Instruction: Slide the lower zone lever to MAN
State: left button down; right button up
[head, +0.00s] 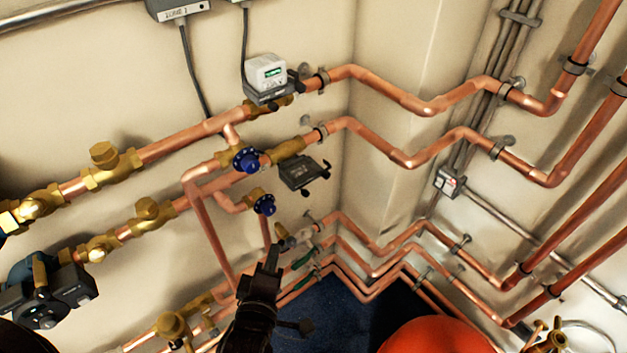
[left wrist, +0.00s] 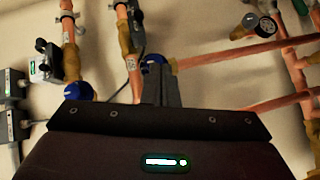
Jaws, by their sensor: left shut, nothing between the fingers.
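The lower zone valve (head: 303,173) is a dark grey box on the second copper pipe, with small black projections at its edges. I cannot tell which one is the lever, or read a MAN mark. The upper zone valve (head: 267,75) has a white head with a green label; it also shows at the left of the left wrist view (left wrist: 46,67). My left gripper (head: 271,250) points upward below the lower zone valve, clear of it. Its fingers are together and empty in the left wrist view (left wrist: 160,72). My right gripper is not in view.
Blue-capped valves (head: 246,160) sit on the pipes left of the lower zone valve. Brass fittings (head: 110,165) line the pipes farther left. A pump (head: 45,290) is at lower left. A red-orange rounded thing (head: 435,337) is at the bottom right. Several low pipes (head: 345,238) run behind my gripper.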

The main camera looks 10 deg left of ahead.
pick_arm(q)
notch_tip(320, 180, up, 3)
jog(key=n, duration=0.1)
jog(key=p, duration=0.3)
send_near(308, 194)
jog(key=w+a, duration=0.2)
jog(key=a, duration=0.3)
jog(key=w, duration=0.1)
jog(key=w+d+f+p, duration=0.1)
jog(key=w, duration=0.1)
jog(key=shift+w+d, duration=0.2)
jog(key=shift+d, duration=0.05)
jog(key=shift+w+d+f+p, duration=0.25)
jog(key=shift+w+d+p, duration=0.1)
jog(key=shift+w, duration=0.05)
jog(key=shift+w+d+f+b, duration=0.15)
jog(key=shift+w+d+b, duration=0.55)
jog(key=shift+w+b, duration=0.2)
jog(key=shift+w+d, duration=0.15)
jog(key=shift+w, duration=0.05)
jog(key=shift+s+r, duration=0.1)
jog(key=shift+r, duration=0.15)
